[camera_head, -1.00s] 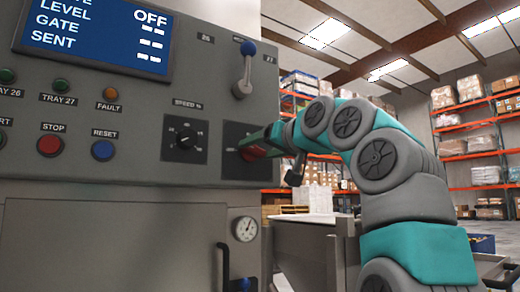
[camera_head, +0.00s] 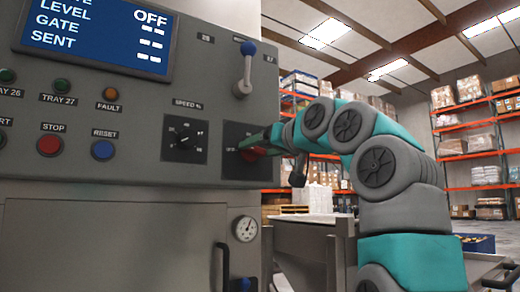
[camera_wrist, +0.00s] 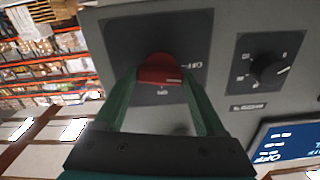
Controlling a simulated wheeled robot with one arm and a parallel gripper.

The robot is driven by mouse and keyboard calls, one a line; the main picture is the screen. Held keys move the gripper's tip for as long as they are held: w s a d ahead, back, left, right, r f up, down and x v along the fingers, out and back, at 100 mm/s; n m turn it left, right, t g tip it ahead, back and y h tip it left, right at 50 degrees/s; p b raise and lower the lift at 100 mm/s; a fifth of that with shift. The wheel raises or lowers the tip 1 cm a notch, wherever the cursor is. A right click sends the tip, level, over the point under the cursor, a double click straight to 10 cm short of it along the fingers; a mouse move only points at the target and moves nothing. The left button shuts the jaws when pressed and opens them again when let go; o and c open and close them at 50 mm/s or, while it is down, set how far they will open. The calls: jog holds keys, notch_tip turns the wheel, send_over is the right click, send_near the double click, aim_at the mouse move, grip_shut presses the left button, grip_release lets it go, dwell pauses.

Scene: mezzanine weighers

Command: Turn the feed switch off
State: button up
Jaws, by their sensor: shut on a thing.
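The feed switch is a red rotary knob (camera_wrist: 160,70) on a dark square plate (camera_wrist: 128,40) of the grey control panel. In the wrist view an OFF label is just right of the knob and another small label is below it. A pale mark on the knob lies at its lower right, toward the OFF side. My gripper (camera_wrist: 160,80) has its two green fingers on either side of the knob, shut on it. In the head view my gripper (camera_head: 262,143) partly hides the knob. The display (camera_head: 95,35) shows OFF on its top line.
The black speed dial (camera_head: 185,139) is left of the switch plate, and a blue-tipped lever (camera_head: 247,68) is above it. Stop (camera_head: 50,145) and reset (camera_head: 102,150) buttons are further left. Metal equipment (camera_head: 305,250) stands under my arm.

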jog(key=shift+n, duration=1.1)
jog(key=o, duration=1.3)
jog(key=b+v, duration=0.2)
jog(key=v, duration=0.5)
jog(key=shift+s+d, duration=0.2)
jog(key=shift+s, duration=0.1)
